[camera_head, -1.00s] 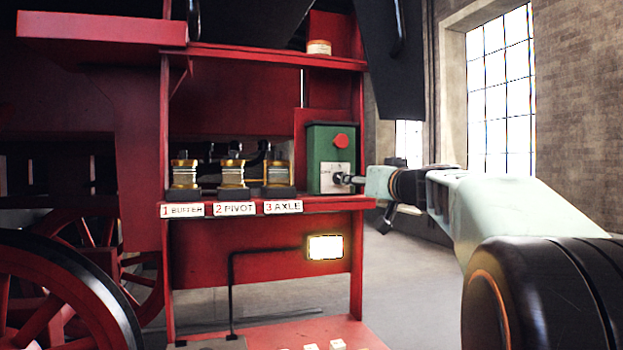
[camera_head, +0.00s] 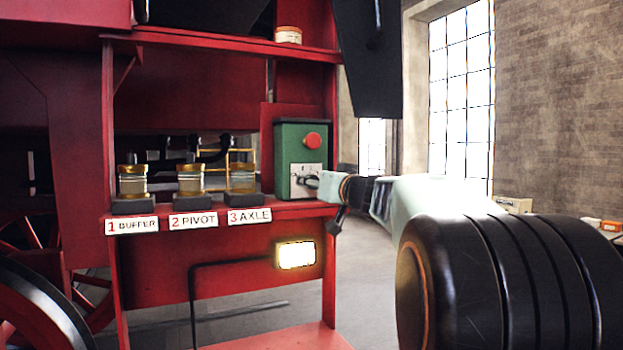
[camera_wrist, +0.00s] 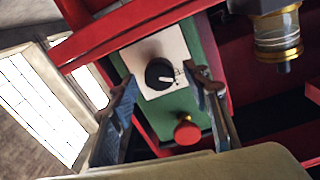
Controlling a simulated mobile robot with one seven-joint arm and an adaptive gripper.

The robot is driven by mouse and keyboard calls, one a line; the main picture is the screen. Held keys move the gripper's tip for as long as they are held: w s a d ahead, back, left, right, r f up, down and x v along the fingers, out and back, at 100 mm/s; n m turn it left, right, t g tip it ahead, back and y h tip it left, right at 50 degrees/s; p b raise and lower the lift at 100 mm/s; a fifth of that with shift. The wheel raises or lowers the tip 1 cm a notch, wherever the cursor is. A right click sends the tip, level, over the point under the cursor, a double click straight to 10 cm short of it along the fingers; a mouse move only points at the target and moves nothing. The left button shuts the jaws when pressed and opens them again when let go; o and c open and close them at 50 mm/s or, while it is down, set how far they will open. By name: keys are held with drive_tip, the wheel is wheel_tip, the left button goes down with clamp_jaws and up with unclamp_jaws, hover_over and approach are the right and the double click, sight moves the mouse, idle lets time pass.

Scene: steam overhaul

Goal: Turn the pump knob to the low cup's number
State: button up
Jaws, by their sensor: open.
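The green pump box (camera_head: 290,140) stands at the right end of the red shelf, with a red button (camera_head: 313,140) above a white dial plate (camera_head: 299,170). In the wrist view the black knob (camera_wrist: 159,74) sits on the white plate (camera_wrist: 178,52), its marks too small to read. My gripper (camera_wrist: 165,92) is open, its fingers on either side of the knob and apart from it. Three glass cups with brass tops stand over the labels 1 BUFFER (camera_head: 132,226), 2 PIVOT (camera_head: 193,221) and 3 AXLE (camera_head: 249,216). I cannot tell their fill levels clearly.
A lit lamp (camera_head: 296,255) is on the red panel below the shelf. A small tin (camera_head: 288,35) stands on the upper shelf. A black panel (camera_head: 372,65) hangs above my arm. A brass-topped cup (camera_wrist: 278,35) is near the box in the wrist view.

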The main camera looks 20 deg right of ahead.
drive_tip(key=shift+c, duration=0.6)
drive_tip(key=c, duration=1)
drive_tip(key=shift+c, duration=0.2)
drive_tip(key=shift+m+b, duration=0.3)
drive_tip(key=m+y+b, duration=0.1)
drive_tip(key=m+b, duration=0.1)
drive_tip(key=m, duration=2)
drive_tip(key=shift+d+m, duration=0.15)
drive_tip(key=shift+m, duration=0.25)
drive_tip(key=o, duration=1.2)
drive_tip(key=shift+c, duration=0.2)
